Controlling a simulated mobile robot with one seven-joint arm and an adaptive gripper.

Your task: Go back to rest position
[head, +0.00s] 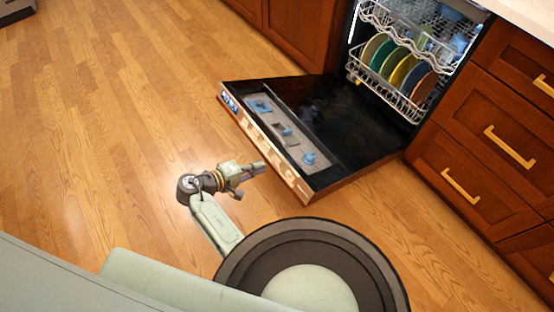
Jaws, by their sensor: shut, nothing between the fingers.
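My gripper (259,168) is shut and empty. It hangs over the wood floor, just left of the front edge of the open dishwasher door (350,130), and points right toward it. The dishwasher door is folded down, with its dark inner face up. My arm bends back from the gripper toward my base at the bottom of the picture.
The lower rack (385,90) holds several coloured plates, and the upper rack (400,32) holds dishes. Wooden drawers (480,150) with brass handles stand at the right, cabinets (305,30) at the back. The floor (100,130) at the left is clear.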

